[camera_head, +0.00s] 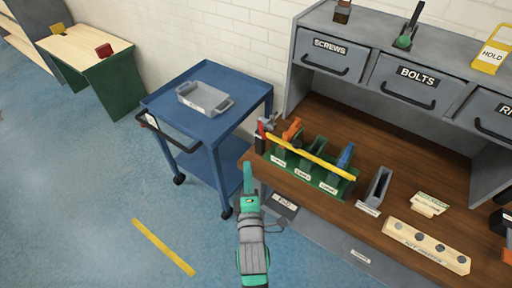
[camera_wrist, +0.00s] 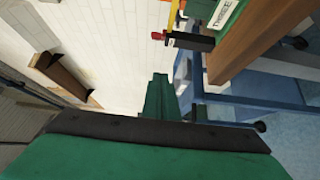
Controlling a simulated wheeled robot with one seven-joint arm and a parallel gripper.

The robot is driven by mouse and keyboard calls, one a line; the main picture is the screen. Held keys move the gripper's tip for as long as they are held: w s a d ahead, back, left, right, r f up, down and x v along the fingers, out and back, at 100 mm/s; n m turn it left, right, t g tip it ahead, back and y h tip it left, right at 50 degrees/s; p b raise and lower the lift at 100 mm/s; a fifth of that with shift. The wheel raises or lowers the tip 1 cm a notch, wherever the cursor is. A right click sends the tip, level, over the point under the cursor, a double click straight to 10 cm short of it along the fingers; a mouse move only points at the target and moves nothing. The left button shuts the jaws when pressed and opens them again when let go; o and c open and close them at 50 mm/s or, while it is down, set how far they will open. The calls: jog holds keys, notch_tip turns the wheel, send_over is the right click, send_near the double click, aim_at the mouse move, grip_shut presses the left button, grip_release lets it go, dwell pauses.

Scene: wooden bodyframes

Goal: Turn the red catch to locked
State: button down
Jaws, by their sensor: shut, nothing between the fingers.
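The red catch (camera_head: 260,129) is a small red piece on a dark block at the left end of the workbench, beside the green rack (camera_head: 350,188). In the wrist view a red tip (camera_wrist: 157,36) shows at the end of a black block (camera_wrist: 190,41), near the top. Whether the catch is locked cannot be read at this size. My gripper (camera_head: 247,168) is shut and empty, in front of the bench's left corner and below the catch in the picture, apart from it. Its green fingers (camera_wrist: 160,98) show in the wrist view, with nothing between them.
A yellow bar (camera_head: 325,167) lies across the rack, which holds orange-handled and blue-handled tools. A grey holder (camera_head: 377,188) and a wooden block with holes (camera_head: 425,246) stand to the right. A blue cart (camera_head: 190,125) with a grey tray (camera_head: 204,97) stands left. Open floor lies at lower left.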

aim_at(262, 130)
jog(key=w+d, duration=0.3)
jog(key=w, duration=0.8)
jog(key=shift+d, duration=0.2)
jog(key=shift+w+a+n+y, duration=0.15)
jog(key=shift+w+n+y, duration=0.15)
jog(key=shift+y, duration=0.1)
